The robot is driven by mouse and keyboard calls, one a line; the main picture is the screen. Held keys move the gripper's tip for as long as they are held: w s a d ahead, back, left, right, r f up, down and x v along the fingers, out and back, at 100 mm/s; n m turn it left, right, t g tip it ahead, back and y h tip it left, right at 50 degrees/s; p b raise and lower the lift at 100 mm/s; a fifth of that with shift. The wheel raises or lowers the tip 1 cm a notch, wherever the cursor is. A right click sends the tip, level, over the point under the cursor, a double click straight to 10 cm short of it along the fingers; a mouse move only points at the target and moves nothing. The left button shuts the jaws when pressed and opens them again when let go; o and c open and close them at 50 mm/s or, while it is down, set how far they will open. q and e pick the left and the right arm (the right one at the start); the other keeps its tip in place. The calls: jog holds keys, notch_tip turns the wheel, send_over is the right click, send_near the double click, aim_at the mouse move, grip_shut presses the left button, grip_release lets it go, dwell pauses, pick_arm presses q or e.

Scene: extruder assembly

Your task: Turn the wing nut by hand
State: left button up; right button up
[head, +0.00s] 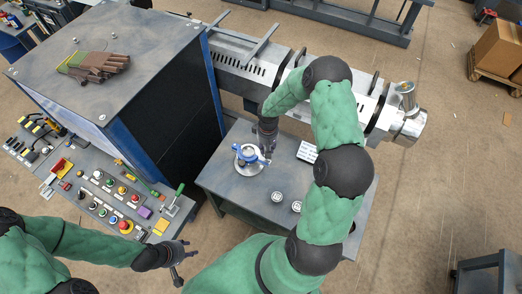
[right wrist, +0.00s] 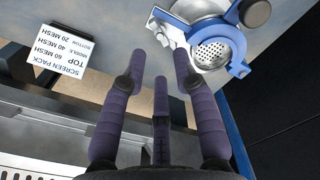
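A blue clamp ring (head: 243,161) around a round metal screen housing sits on the grey table. In the right wrist view the blue ring (right wrist: 238,66) surrounds a perforated disc. A silver piece at its left side (right wrist: 158,24) looks like the wing nut and bolt; its wings are hard to make out. My right gripper (head: 267,147) reaches down beside the clamp. Its purple fingers (right wrist: 160,75) are spread with nothing between them, apart from the silver piece. My left gripper (head: 183,258) is away at lower left, fingers spread and empty.
A screen pack label (head: 307,151) and two small round parts (head: 287,201) lie on the table (head: 226,183). A control panel (head: 112,198) with buttons is at left. Gloves (head: 93,66) lie on the cabinet, and the extruder barrel (head: 290,75) runs behind.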

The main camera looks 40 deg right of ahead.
notch_tip(320, 180, down, 6)
jog(key=b, duration=0.3)
jog(key=shift+f, duration=0.2)
jog(key=shift+s+f+b, duration=0.15)
jog(key=shift+f+b, duration=0.4)
jog(key=shift+f, duration=0.15)
jog(key=shift+a, duration=0.1)
grip_shut()
